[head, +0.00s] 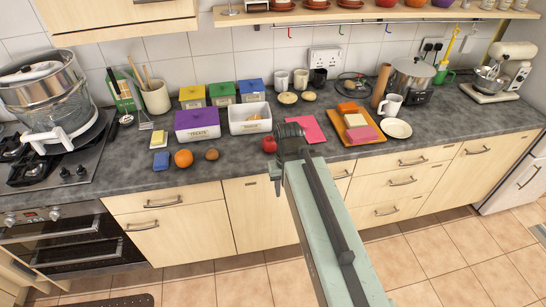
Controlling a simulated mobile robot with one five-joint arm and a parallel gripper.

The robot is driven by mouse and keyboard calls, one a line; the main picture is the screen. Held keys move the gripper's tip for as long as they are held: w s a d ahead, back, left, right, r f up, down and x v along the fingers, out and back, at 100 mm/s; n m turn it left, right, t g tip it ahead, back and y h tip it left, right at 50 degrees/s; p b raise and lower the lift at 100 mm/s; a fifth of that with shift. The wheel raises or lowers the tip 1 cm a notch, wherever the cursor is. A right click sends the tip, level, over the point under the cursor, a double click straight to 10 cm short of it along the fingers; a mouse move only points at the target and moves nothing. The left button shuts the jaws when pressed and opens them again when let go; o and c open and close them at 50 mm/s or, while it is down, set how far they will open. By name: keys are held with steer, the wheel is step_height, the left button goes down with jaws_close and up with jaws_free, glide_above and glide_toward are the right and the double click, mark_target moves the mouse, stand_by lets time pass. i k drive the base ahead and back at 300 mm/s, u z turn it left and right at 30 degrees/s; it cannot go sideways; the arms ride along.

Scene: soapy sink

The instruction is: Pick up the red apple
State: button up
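The red apple (269,144) sits on the dark grey counter, near its front edge. Its right side is close to my gripper or partly behind it. My gripper (290,139) is at the far end of my arm, just right of the apple, over the counter's front edge. It is seen from behind and above. Its fingers are dark and hard to make out, so I cannot tell whether they are open or whether they touch the apple.
Left of the apple are a white bin (264,127), a kiwi-like fruit (212,154) and an orange (183,159). Right are a pink mat (313,130) and a wooden board (340,131) with blocks. A white mug (390,104) and plate (396,128) stand further right.

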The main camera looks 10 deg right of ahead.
mark_target(268, 146)
steer(key=u, duration=4.05)
steer(key=k, duration=1.6)
